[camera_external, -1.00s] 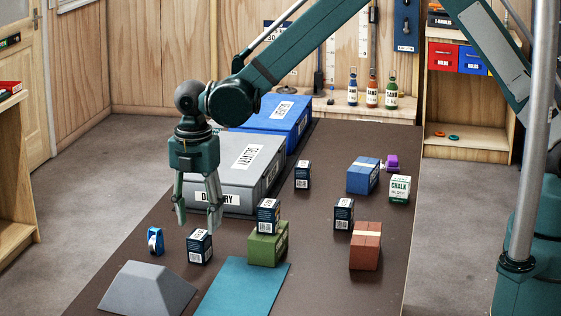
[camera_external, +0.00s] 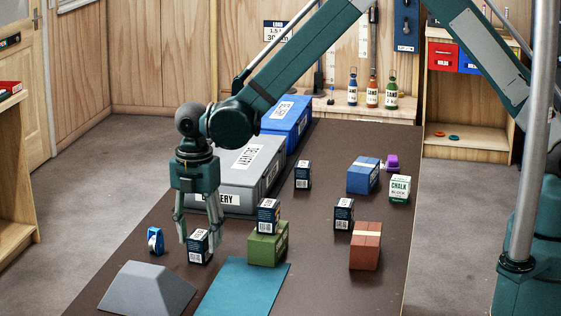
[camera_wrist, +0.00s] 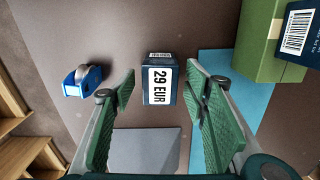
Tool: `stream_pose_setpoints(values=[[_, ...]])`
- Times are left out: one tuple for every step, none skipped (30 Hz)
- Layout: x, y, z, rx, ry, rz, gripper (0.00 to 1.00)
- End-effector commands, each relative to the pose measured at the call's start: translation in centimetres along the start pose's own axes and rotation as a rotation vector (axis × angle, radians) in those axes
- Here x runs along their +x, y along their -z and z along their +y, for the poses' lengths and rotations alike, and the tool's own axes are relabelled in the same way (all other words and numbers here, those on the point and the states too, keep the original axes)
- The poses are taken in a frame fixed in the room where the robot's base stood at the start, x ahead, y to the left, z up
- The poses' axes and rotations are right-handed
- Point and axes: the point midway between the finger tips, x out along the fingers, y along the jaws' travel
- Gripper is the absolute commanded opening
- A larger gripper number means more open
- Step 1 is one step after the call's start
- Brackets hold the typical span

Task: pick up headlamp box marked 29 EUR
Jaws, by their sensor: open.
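The headlamp box marked 29 EUR (camera_wrist: 160,82) is small and dark blue. In the wrist view it lies between my two open fingers, a little beyond the tips, with its white "29 EUR" label facing the camera. In the external view this box (camera_external: 199,249) stands upright on the table at the front left, partly covered by a finger. My gripper (camera_external: 200,236) is open and points down over the box. It also shows in the wrist view (camera_wrist: 160,95), with green pads on either side and nothing held.
A blue tape dispenser (camera_external: 155,241) stands left of the box. A green box (camera_external: 264,250) with another dark box (camera_external: 268,216) on top stands to the right. A grey wedge (camera_external: 147,290) and a teal mat (camera_external: 240,290) lie in front. The grey crate (camera_external: 232,200) is behind.

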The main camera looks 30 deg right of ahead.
Motion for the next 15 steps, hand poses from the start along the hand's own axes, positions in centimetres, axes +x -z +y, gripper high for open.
stream_pose_setpoints(values=[[0.0, 0.0, 0.0, 0.0, 0.0, 0.0, 0.45], [0.0, 0.0, 0.0, 0.0, 0.0, 0.0, 0.45], [-0.01, 0.0, 0.0, 0.0, 0.0, 0.0, 0.45], [-0.01, 0.0, 0.0, 0.0, 0.0, 0.0, 0.45], [-0.01, 0.0, 0.0, 0.0, 0.0, 0.0, 0.45], [-0.01, 0.0, 0.0, 0.0, 0.0, 0.0, 0.45], [-0.01, 0.0, 0.0, 0.0, 0.0, 0.0, 0.41], [-0.01, 0.0, 0.0, 0.0, 0.0, 0.0, 0.37], [-0.01, 0.0, 0.0, 0.0, 0.0, 0.0, 0.32], [-0.01, 0.0, 0.0, 0.0, 0.0, 0.0, 0.28], [-0.01, 0.0, 0.0, 0.0, 0.0, 0.0, 0.24], [-0.01, 0.0, 0.0, 0.0, 0.0, 0.0, 0.19], [-0.01, 0.0, 0.0, 0.0, 0.0, 0.0, 0.15], [-0.01, 0.0, 0.0, 0.0, 0.0, 0.0, 0.14], [-0.02, 0.0, 0.0, 0.0, 0.0, 0.0, 0.14]])
